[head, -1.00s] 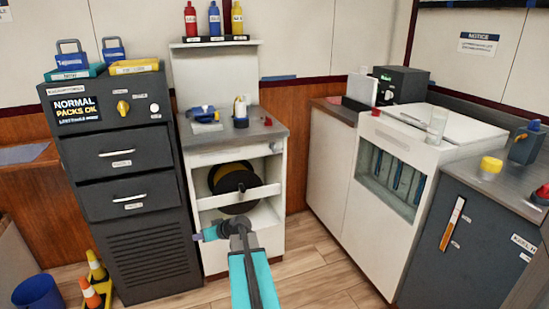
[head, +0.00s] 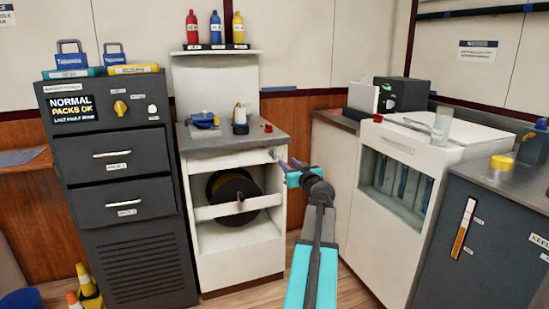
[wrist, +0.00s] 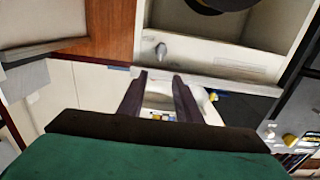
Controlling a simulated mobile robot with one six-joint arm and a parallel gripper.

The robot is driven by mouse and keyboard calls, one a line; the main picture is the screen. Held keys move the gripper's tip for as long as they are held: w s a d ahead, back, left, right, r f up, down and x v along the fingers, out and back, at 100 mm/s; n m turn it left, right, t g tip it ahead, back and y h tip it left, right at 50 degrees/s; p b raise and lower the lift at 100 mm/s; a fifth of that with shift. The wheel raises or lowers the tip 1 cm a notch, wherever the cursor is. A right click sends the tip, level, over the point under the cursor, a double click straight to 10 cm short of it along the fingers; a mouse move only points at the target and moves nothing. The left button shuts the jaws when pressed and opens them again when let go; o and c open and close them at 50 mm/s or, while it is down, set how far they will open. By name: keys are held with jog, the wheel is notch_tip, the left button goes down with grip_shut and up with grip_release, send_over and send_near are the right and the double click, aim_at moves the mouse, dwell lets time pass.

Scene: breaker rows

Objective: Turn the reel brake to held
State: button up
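A small grey knob (head: 272,155) sits at the right end of the white panel under the counter, above the reel; I take it to be the reel brake, but no readable label confirms this. It also shows in the wrist view as a short grey knob (wrist: 161,50), just beyond the fingertips. The dark reel (head: 232,190) is in the white cabinet behind a white crossbar. My gripper (head: 288,164) is just right of the knob in the head view. In the wrist view my gripper (wrist: 160,76) is open and empty, its dark fingers apart and not around the knob.
The counter (head: 240,142) above holds a blue item, a white-and-yellow item and a red knob (head: 268,127). A dark drawer cabinet (head: 115,190) stands left. A white unit (head: 385,205) stands right. Open space lies between the cabinet and that unit.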

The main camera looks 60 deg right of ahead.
aim_at(275, 151)
jog(key=shift+w, duration=0.15)
jog(key=shift+b+x, duration=0.7)
jog(key=shift+x, duration=6.1)
jog(key=shift+d+f, duration=0.1)
